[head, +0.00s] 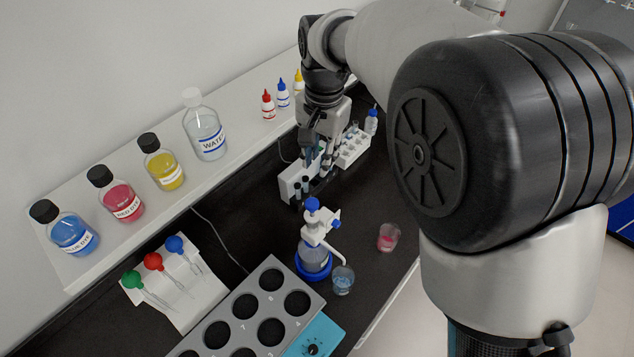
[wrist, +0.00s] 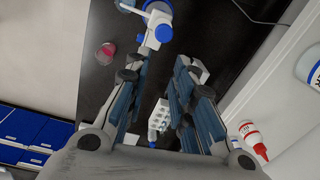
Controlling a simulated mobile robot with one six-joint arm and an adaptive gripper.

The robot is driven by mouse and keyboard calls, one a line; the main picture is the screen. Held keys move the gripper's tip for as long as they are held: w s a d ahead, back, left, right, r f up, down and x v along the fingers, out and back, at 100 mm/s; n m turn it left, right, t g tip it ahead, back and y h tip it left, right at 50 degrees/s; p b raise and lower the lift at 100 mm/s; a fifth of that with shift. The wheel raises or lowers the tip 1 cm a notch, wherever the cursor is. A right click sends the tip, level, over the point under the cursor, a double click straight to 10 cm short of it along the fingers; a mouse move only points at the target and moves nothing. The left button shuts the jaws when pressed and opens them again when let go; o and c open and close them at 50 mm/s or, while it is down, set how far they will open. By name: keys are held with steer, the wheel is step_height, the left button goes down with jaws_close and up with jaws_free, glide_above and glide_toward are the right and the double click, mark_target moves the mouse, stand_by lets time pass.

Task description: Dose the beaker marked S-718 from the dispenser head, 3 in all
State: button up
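The dispenser head (head: 318,232), white with a blue top knob (head: 312,204), sits on a bottle (head: 314,259) in a blue ring. Its spout reaches out over a beaker (head: 343,281) with pale blue liquid. Another beaker (head: 388,238) with pink liquid stands to the right. No marking is readable on either beaker, so I cannot tell which is S-718. My gripper (head: 318,165) is back from the dispenser, over the area of the white racks. In the wrist view my gripper (wrist: 163,68) has its fingers apart with nothing between them; the dispenser (wrist: 154,14) and pink beaker (wrist: 106,53) lie beyond.
A white holder (head: 293,184) and a tube rack (head: 353,148) are close to my gripper. A grey tray with round holes (head: 255,304) and a teal device (head: 318,335) stand in front of the dispenser. Dye and water bottles (head: 206,132) line the back shelf.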

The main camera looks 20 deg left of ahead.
mark_target(312, 206)
steer(key=shift+d+r+m, duration=0.2)
steer(key=shift+r+m, duration=0.15)
steer(key=shift+m, duration=0.35)
steer(key=shift+c, duration=0.6)
steer(key=shift+f, duration=0.15)
steer(key=shift+c, duration=0.7)
steer(key=f, duration=0.4)
steer(key=f+p, duration=0.1)
steer(key=f, duration=0.4)
steer(key=a+f+p, duration=0.1)
steer(key=f, duration=0.3)
steer(key=shift+w+f, duration=0.15)
steer(key=shift+f, duration=0.25)
jaws_close()
step_height(312, 206, down, 3)
steer(key=b, duration=0.2)
steer(key=shift+b, duration=0.3)
steer(key=shift+d, duration=0.1)
